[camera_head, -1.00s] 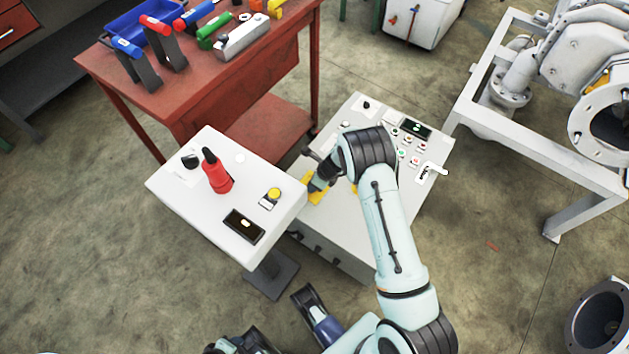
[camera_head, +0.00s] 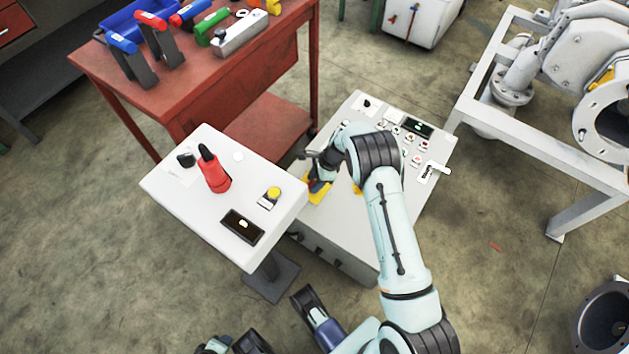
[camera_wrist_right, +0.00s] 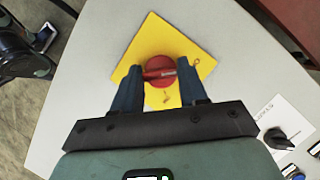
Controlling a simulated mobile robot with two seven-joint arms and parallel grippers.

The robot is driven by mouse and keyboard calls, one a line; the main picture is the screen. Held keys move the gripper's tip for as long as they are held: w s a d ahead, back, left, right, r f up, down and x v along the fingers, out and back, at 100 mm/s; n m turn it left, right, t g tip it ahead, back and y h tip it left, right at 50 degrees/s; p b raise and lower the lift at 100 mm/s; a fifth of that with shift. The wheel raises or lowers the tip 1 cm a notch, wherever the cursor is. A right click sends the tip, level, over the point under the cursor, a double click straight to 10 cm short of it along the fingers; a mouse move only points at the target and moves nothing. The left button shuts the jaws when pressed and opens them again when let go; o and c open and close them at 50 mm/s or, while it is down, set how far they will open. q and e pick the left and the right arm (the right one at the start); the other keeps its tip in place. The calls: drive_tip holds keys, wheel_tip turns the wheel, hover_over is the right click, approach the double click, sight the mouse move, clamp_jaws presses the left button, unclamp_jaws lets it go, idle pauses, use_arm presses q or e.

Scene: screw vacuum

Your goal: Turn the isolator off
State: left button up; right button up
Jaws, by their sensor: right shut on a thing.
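The isolator is a round red knob (camera_wrist_right: 159,71) with a raised handle bar on a yellow square plate (camera_wrist_right: 148,35). It is on the light grey control panel (camera_head: 341,232). My right gripper (camera_wrist_right: 160,84) is over the knob, with one blue finger on each side, shut on the red handle. In the head view my right gripper (camera_head: 319,184) is over the yellow plate (camera_head: 318,198), and my arm hides most of the knob. Part of my left arm (camera_head: 232,345) shows at the bottom edge of the head view; its fingertips cannot be made out.
A white console (camera_head: 205,220) with a red joystick (camera_head: 213,171) and a yellow button (camera_head: 273,192) stands just left of the panel. Several buttons (camera_head: 409,140) and a display (camera_head: 418,128) are on the panel's far side. A red workbench (camera_head: 200,85) with tools stands behind.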

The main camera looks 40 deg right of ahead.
idle(0.4)
drive_tip(key=o, duration=1.1)
drive_tip(key=shift+c, duration=0.2)
use_arm(q)
drive_tip(key=s+d+r+g+p, duration=0.1)
drive_tip(key=s+d+r+p, duration=0.1)
drive_tip(key=s+r+p, duration=0.1)
drive_tip(key=shift+s+d+r+g+h, duration=0.15)
drive_tip(key=shift+s+g+h, duration=0.2)
drive_tip(key=shift+s, duration=0.4)
use_arm(e)
drive_tip(key=v, duration=1.3)
drive_tip(key=shift+d+r, duration=0.1)
drive_tip(key=shift+d, duration=0.05)
